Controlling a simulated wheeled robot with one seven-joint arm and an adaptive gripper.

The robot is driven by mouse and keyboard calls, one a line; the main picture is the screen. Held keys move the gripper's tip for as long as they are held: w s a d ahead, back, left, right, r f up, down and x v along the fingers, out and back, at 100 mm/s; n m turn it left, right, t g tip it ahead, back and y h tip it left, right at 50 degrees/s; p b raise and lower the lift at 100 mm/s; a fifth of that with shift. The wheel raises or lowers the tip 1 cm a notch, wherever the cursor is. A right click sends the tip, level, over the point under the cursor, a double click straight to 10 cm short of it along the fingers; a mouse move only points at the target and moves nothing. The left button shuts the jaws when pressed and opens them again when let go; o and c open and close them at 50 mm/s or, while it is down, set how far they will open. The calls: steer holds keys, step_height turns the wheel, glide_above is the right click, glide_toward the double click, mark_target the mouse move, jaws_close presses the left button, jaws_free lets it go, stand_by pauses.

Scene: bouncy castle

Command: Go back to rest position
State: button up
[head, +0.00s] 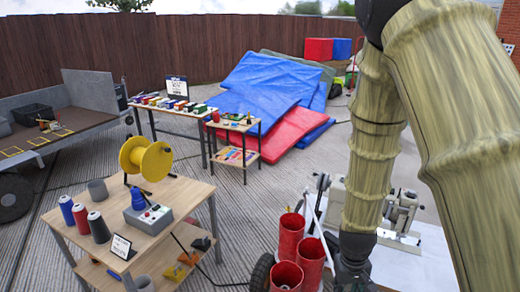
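My arm comes down along the right side of the head view, with two thick, bamboo-patterned links. My gripper (354,278) is at the bottom edge, pointing down beside the red cylinders and partly cut off by the frame. Its fingertips are out of sight, so I cannot tell whether it is open or shut, or whether it holds anything.
A wooden table (190,193) at left holds a yellow reel (145,158), thread spools and a control box. Red cylinders (291,235) and a white table (432,260) with machines stand near my gripper. Mats (262,85) lie behind. Decking (265,190) between is clear.

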steer(key=s+a+f+m, duration=0.1)
steer(key=s+f, duration=2.2)
steer(key=s, duration=0.2)
steer(key=shift+s+f+y, duration=0.2)
steer(key=shift+s+y, duration=0.2)
steer(key=shift+a, duration=0.1)
stand_by(0.5)
